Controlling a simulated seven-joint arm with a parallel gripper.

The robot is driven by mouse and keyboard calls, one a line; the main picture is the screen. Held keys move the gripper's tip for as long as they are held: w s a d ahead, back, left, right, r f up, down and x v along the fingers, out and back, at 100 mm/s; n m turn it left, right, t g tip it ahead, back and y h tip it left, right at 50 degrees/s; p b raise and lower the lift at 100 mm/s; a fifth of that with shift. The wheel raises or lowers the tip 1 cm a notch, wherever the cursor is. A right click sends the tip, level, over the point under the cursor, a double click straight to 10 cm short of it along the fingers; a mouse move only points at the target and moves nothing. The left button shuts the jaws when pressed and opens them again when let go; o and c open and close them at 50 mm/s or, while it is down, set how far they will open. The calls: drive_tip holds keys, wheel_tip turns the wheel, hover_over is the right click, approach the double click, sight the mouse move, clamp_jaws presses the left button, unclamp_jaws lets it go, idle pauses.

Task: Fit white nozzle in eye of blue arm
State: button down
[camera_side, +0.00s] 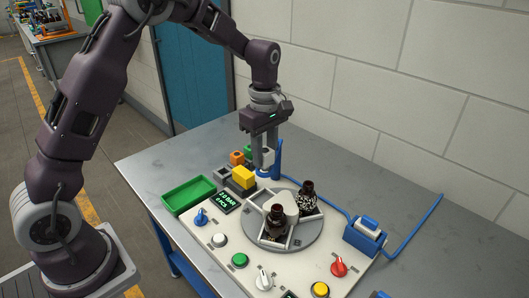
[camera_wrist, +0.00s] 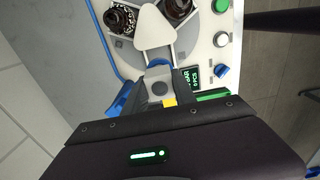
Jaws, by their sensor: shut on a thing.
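My gripper (camera_side: 264,166) points down at the back of the station and is shut on the white nozzle (camera_side: 267,155). In the wrist view my gripper (camera_wrist: 159,82) has the pale nozzle (camera_wrist: 160,89) between its fingers. The blue arm (camera_side: 278,158) stands just right of the fingers, and its blue eye (camera_side: 263,174) shows directly below the fingertips. In the wrist view the eye (camera_wrist: 158,63) is a blue curve just beyond the fingertips. The fingers hide the nozzle's lower end, so I cannot tell whether it is inside the eye.
Two amber bottles (camera_side: 275,223) stand on a grey turntable (camera_side: 284,246) in front of the gripper. A yellow block (camera_side: 243,178) and other coloured blocks sit close to its left. A green tray (camera_side: 188,194) is farther left. A blue box (camera_side: 365,235) stands right, with a blue hose.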

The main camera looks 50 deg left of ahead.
drive_tip(key=shift+f, duration=0.65)
drive_tip(key=c, duration=0.5)
unclamp_jaws()
drive_tip(key=shift+r, duration=3)
drive_tip(key=shift+r, duration=0.1)
